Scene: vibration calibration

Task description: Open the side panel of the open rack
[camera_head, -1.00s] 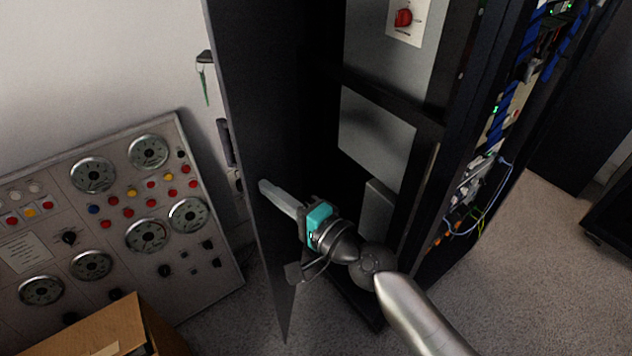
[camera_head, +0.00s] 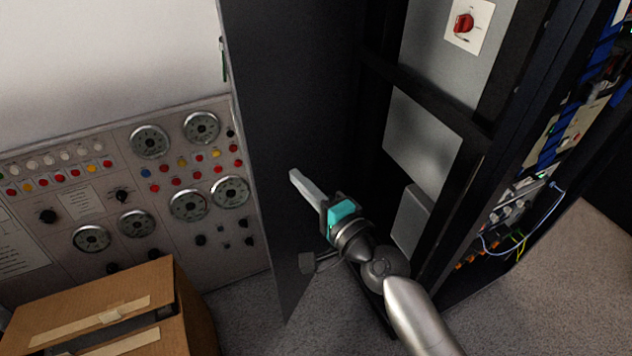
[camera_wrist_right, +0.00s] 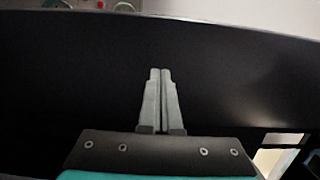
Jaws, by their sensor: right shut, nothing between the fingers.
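The dark side panel (camera_head: 290,90) of the rack stands swung out from the rack frame (camera_head: 470,190), its inner face toward my right arm. My right gripper (camera_head: 294,175) is in front of that inner face, fingers shut and empty. In the right wrist view the shut fingers (camera_wrist_right: 160,75) point at the dark panel (camera_wrist_right: 80,75), which fills most of the picture. I cannot tell whether the fingertips touch it. My left gripper is not in view.
A control console (camera_head: 120,190) with gauges and coloured buttons stands left, beyond the panel. A cardboard box (camera_head: 110,300) is at the lower left. A red switch (camera_head: 465,22) sits inside the rack. Cables (camera_head: 520,220) hang at right. Carpet (camera_head: 560,260) is clear at lower right.

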